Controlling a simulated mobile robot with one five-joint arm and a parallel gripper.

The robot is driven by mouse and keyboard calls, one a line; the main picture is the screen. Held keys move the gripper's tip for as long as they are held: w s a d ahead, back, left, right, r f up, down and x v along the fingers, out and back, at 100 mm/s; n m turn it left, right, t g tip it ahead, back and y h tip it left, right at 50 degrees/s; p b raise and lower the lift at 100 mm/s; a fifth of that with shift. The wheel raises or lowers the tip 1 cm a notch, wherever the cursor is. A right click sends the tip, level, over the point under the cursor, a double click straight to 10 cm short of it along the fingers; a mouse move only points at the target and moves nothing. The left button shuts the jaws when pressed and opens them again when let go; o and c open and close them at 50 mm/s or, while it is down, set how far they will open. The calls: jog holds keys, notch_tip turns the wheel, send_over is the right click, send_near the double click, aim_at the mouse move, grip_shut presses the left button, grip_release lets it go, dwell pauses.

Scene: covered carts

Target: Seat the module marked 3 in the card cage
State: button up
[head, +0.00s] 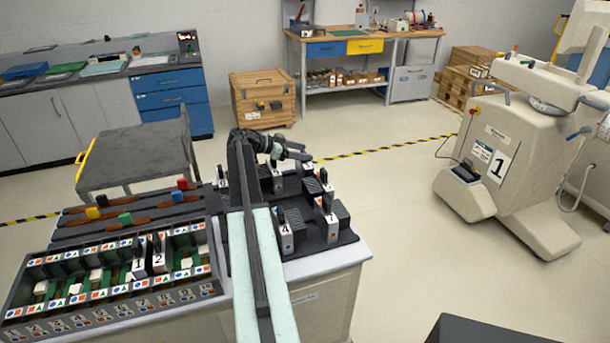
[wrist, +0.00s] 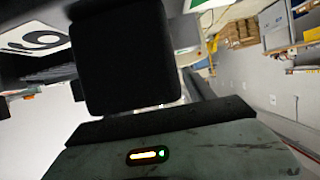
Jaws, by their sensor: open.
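The card cage (head: 110,285) stands at the lower left of the head view, with modules marked 1 (head: 138,268) and 2 (head: 159,260) upright in its middle slots. Several loose modules stand on a dark rack to its right, including one marked 4 (head: 286,235). Another module (head: 328,190) may be the one marked 3, but its numeral is too small to be sure. My gripper (head: 298,154) is open above the rack's far side. In the wrist view a dark block fills the middle, beside a white label (wrist: 32,38) reading 6 or 9.
Dark strips with red, yellow and green blocks (head: 125,218) lie behind the cage. A grey cart (head: 135,155) stands beyond them. Open floor lies to the right, before a large beige machine (head: 510,160).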

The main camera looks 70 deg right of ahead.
jog(key=shift+s+d+f, duration=0.25)
jog(key=shift+s+d, duration=0.05)
jog(key=shift+s, duration=0.05)
grip_shut()
jog(key=shift+r, duration=0.1)
dwell(1.1)
